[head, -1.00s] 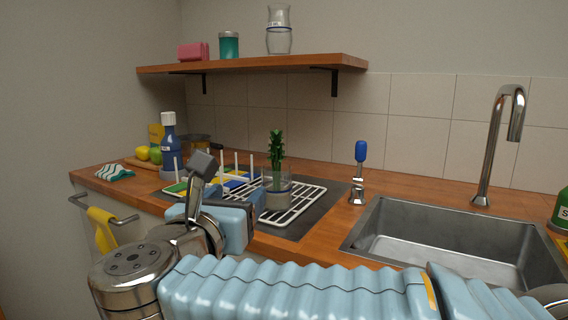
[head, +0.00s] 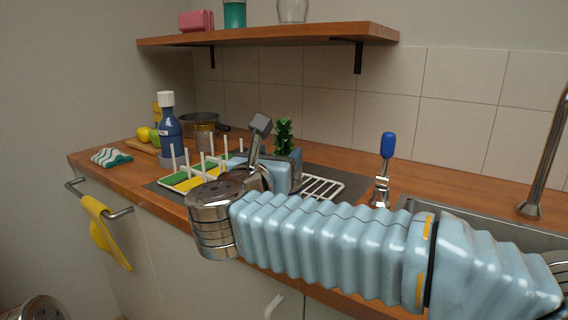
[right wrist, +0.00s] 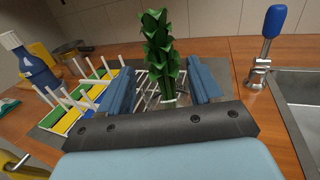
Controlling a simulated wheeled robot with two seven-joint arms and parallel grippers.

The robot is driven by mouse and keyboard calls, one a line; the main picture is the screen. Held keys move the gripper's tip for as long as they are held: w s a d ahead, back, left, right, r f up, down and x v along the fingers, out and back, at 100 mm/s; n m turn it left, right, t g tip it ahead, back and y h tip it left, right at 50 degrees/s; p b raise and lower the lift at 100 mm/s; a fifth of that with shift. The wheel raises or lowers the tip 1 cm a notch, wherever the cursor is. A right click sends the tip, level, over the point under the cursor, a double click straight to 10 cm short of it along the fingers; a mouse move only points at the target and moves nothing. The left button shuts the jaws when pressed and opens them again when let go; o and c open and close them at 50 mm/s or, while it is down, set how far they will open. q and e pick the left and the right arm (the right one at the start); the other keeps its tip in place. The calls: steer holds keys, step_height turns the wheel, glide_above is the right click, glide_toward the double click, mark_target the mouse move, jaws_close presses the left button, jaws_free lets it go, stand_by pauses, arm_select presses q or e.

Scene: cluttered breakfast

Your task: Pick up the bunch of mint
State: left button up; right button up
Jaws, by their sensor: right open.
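The bunch of mint (head: 284,137), dark green and upright, shows above my right gripper (head: 285,167) in the head view; its lower part is hidden there. In the right wrist view the mint (right wrist: 163,55) stands between the two blue fingers of my right gripper (right wrist: 163,88). The fingers are open, one on each side, with a gap to the leaves. A pale band shows low on the stems. I cannot make out the clear glass around them. My left gripper is out of view.
A dish rack (head: 325,187) with white pegs and coloured plates is at the left of the gripper. A blue bottle (head: 170,125) stands behind it. A shelf (head: 270,36) hangs above.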

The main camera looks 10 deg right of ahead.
steer(key=p+x, duration=0.1)
steer(key=x, duration=0.3)
steer(key=shift+w+d+p, duration=0.2)
steer(key=shift+d+p, duration=0.15)
steer(key=shift+p, duration=0.05)
steer(key=shift+w+d+f, duration=0.1)
steer(key=shift+w+d, duration=0.05)
steer(key=shift+w, duration=0.1)
steer(key=c, duration=1)
step_height(320, 180, up, 10)
steer(key=shift+r+p, duration=0.1)
steer(key=shift+p, duration=0.2)
steer(key=shift+c, duration=0.2)
